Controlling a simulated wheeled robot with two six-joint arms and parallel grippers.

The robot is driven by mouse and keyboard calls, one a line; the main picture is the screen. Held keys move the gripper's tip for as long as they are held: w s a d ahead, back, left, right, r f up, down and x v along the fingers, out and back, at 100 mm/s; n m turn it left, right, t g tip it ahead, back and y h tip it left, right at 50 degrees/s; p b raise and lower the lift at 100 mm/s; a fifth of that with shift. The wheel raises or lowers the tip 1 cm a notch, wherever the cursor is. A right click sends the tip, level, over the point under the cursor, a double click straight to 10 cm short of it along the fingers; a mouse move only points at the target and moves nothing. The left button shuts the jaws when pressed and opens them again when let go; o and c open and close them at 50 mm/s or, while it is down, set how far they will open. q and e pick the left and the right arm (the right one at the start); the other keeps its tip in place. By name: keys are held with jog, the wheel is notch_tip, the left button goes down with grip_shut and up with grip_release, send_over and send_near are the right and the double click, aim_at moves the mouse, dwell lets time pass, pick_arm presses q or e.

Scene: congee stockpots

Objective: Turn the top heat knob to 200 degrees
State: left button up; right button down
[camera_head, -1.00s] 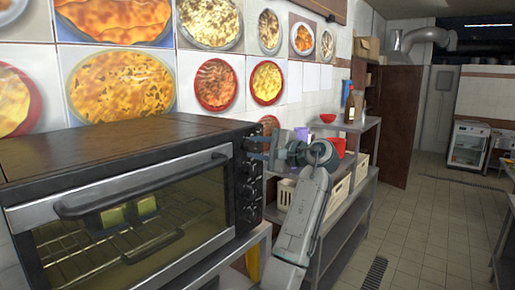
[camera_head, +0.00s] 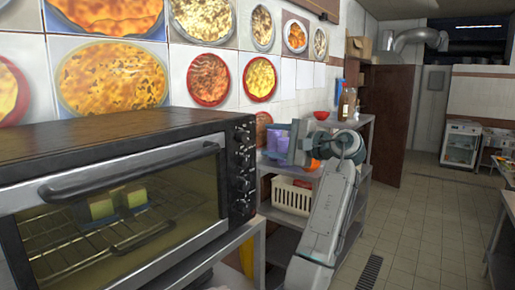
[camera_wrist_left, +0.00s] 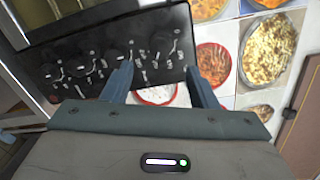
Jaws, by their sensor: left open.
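The black oven (camera_head: 120,130) stands at the left, with a column of knobs on its right front edge. The top heat knob (camera_head: 243,134) is uncovered in the head view. In the left wrist view the panel (camera_wrist_left: 75,45) looks turned sideways, and the knob nearest its right end (camera_wrist_left: 163,42) appears to be the top one. The knob's setting is too small to read. My left gripper (camera_head: 272,142) is open and empty, to the right of the panel and apart from it. Its fingers (camera_wrist_left: 158,75) point toward the panel's right end in the wrist view. My right gripper is out of view.
Right of the oven, a shelf holds a cream crate (camera_head: 291,196), a red bowl (camera_head: 321,115) and bottles (camera_head: 345,102). The tiled floor (camera_head: 420,230) to the right is open.

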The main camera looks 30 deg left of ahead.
pick_arm(q)
jog(key=d+b, duration=0.1)
jog(key=d, duration=0.2)
jog(key=shift+s+d+r, duration=0.1)
jog(key=shift+s+d, duration=0.05)
jog(key=shift+d, duration=0.05)
